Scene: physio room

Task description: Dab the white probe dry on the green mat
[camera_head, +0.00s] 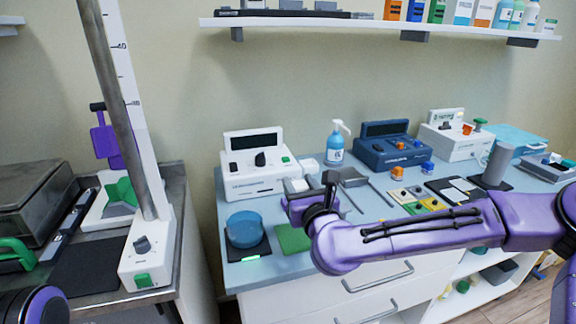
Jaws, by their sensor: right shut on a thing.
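My right gripper (303,203) is at the end of the purple arm that comes in from the right. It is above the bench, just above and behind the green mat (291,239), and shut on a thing. A white piece (296,185) shows at the far side of the jaws and looks like the white probe; the rest is hidden by the gripper. I cannot tell whether the probe touches the mat. The mat lies flat near the bench's front edge, its right part hidden by my arm. My left gripper is out of view.
A round blue dish (245,230) on a dark pad stands left of the mat. A white console (257,168) is behind it, and a blue bottle (337,146) farther right. Grey tools (352,181) lie right of the gripper. A gap separates this bench from the left counter (180,235).

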